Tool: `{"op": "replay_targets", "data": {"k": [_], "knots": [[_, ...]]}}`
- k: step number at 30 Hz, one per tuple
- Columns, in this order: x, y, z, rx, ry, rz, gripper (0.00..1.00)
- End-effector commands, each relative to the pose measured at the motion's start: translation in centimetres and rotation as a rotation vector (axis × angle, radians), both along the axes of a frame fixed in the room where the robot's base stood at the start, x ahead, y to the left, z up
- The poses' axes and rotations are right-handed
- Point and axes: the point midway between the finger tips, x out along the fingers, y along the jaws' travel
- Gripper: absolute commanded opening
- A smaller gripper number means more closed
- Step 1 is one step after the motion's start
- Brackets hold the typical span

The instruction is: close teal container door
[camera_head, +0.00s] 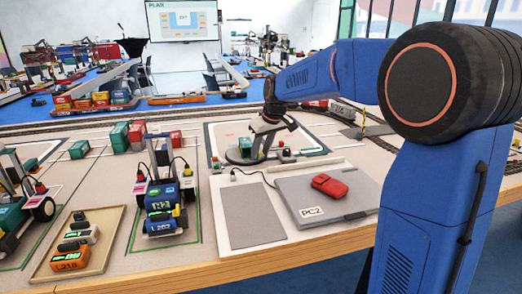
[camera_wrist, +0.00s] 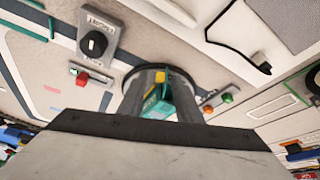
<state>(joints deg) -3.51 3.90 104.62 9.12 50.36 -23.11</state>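The teal container (camera_head: 245,147) stands on a dark round base in the middle of the table. My gripper (camera_head: 262,132) hangs beside and above it, partly covering it. In the wrist view my gripper's two grey fingers (camera_wrist: 161,76) stand apart, with part of the teal container (camera_wrist: 156,101) and a small yellow part (camera_wrist: 160,76) showing between them. I cannot tell whether the fingers touch either. The container's door cannot be made out clearly, and the fingers hide much of that side.
A control box with a black knob (camera_wrist: 95,43) and a red button (camera_wrist: 82,78) lie near the round base. A grey laptop-like panel marked PC2 (camera_head: 300,213) carries a red case (camera_head: 330,185). A blue vehicle (camera_head: 163,205) stands left. Other teal and red containers (camera_head: 119,137) stand behind.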

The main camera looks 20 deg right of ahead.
Motion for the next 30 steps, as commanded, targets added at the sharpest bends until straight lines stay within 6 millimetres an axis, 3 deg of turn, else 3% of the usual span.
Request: {"op": "replay_targets", "data": {"k": [4,8,20,30], "knots": [[0.0,0.0,0.0,0.0,0.0,0.0,0.31],[0.0,0.0,0.0,0.0,0.0,0.0,0.0],[-0.1,0.2,0.0,0.001,0.0,-0.039,0.0],[-0.6,1.1,0.0,0.0,0.001,-0.253,0.0]]}}
